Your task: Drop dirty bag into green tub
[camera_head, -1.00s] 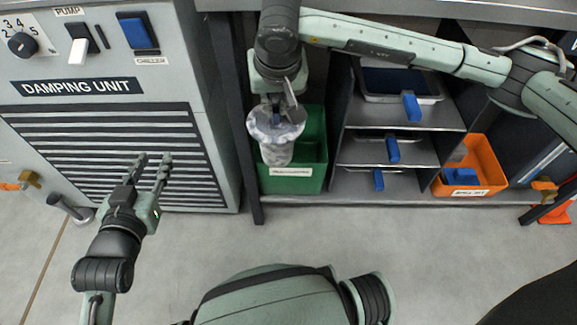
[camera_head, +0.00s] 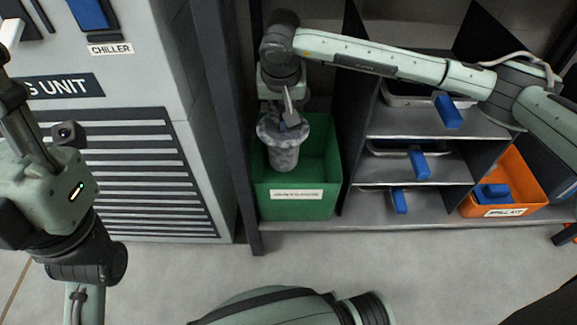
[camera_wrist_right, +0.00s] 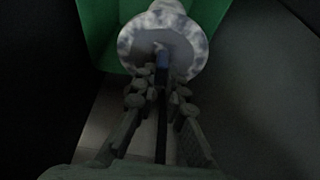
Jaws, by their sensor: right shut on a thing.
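The dirty bag (camera_head: 284,156) is a grey-white mottled, cup-shaped bag with a wide round rim. My right gripper (camera_head: 289,118) is shut on it at the top, and it hangs upright over the green tub (camera_head: 297,205).
The tub stands on a low shelf beside a dark post. Right of it are stacked metal shelves with blue-handled trays (camera_head: 420,165) and an orange spill kit bin (camera_head: 508,185). The grey damping unit (camera_head: 140,80) stands left.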

